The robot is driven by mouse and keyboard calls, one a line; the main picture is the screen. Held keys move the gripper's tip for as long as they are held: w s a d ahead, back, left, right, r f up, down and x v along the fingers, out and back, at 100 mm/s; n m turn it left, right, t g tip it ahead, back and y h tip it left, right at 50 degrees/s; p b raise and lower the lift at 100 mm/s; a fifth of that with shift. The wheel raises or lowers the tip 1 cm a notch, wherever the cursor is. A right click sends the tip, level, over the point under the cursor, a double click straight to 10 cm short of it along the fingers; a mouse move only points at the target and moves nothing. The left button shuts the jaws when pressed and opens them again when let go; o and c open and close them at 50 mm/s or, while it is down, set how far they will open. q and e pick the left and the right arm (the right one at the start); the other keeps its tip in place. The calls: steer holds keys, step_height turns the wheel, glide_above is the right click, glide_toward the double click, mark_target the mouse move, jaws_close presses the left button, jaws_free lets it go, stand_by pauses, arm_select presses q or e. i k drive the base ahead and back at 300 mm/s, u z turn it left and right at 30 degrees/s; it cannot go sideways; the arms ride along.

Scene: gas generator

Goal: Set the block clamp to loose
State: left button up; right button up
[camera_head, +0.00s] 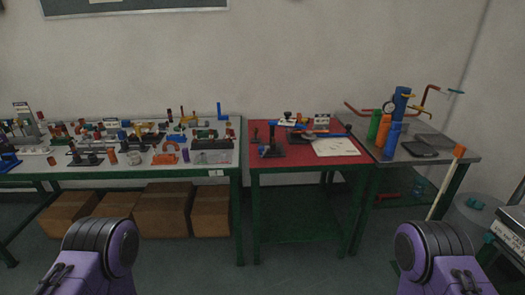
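I cannot tell for certain which thing is the block clamp. A small dark fixture with an upright handle (271,143) stands at the left of the red-topped table (265,164). Several other clamp-like fixtures stand on the long light table (215,172) at the left, among them an orange arched piece (172,148). They are too small to read as loose or tight. Neither of my grippers is in view; only purple and black parts of my two arms show at the bottom left and right.
Cardboard boxes (165,212) sit under the light table. A metal table (455,151) at the right holds green and blue cylinders (391,133). A white pole with an orange top (445,182) leans in front of it. The floor ahead between my arms is clear.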

mark_target(262, 150)
steer(key=z, duration=0.6)
steer(key=i, duration=0.55)
steer(key=z, duration=0.55)
steer(key=i, duration=0.65)
steer(key=u, duration=0.3)
